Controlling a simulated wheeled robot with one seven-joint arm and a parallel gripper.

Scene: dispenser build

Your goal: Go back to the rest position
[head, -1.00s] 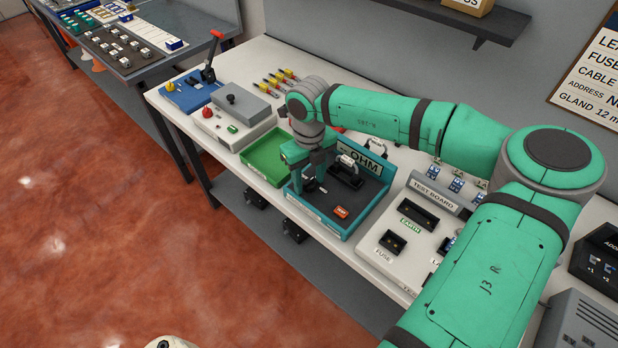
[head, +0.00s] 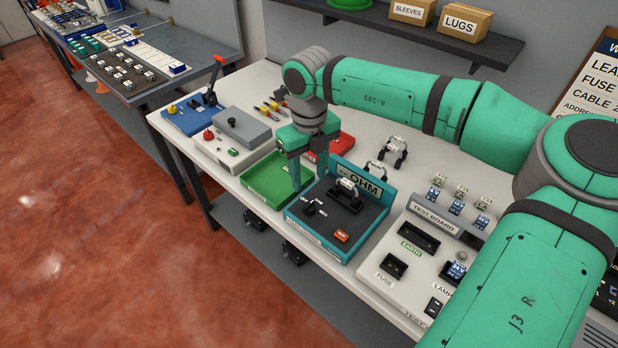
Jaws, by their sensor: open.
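My gripper (head: 307,172) hangs at the end of my green arm, with its fingers pointing down and apart. One finger hides part of the tray. I cannot tell the exact height of the fingertips over the tray.
A red tray (head: 342,146) is behind my gripper. The TEST BOARD (head: 410,262) stands to the right. A grey box with a red knob (head: 230,138) and a blue unit (head: 190,117) stand to the left. A shelf (head: 400,32) with boxes hangs above.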

